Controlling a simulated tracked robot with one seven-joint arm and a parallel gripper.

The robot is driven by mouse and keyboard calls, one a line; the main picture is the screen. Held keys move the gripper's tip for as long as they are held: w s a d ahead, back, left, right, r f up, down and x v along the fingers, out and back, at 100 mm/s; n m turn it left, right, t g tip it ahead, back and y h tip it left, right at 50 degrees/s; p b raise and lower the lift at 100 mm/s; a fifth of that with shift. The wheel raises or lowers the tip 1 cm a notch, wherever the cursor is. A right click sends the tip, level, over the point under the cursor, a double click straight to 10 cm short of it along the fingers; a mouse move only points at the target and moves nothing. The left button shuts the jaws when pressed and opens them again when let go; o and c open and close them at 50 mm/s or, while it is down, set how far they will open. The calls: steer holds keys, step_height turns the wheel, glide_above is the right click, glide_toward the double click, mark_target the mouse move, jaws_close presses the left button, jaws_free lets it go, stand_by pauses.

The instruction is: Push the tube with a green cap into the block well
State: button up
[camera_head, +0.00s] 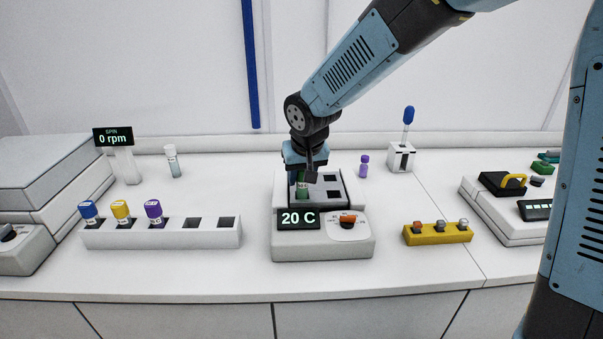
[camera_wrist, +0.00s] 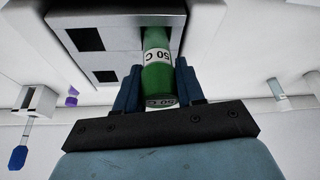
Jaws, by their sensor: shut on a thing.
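The green-capped tube (camera_head: 302,189) is upright at the left side of the heater block (camera_head: 330,207), whose display reads 20 C. My gripper (camera_head: 304,171) is above the block and shut on this tube. In the wrist view, the tube (camera_wrist: 157,72) sits between the two blue fingers (camera_wrist: 158,92); its green part and a white "50 C" label show. Its far end meets the block's metal top (camera_wrist: 112,18) at a well, and how deep it sits cannot be told. Other square wells in the block look empty.
A white rack (camera_head: 215,238) at left holds blue-, yellow- and purple-capped tubes, with two empty slots. A yellow rack (camera_head: 437,237) stands right of the block. A purple vial (camera_head: 364,166) and a blue-tipped tool in a white holder (camera_head: 401,158) stand behind.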

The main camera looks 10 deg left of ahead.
steer(key=shift+f, duration=1.2)
steer(key=o, duration=1.1)
steer(key=shift+r, duration=0.1)
steer(key=v, duration=1.3)
steer(key=shift+s+r, duration=0.15)
steer(key=shift+r, duration=0.05)
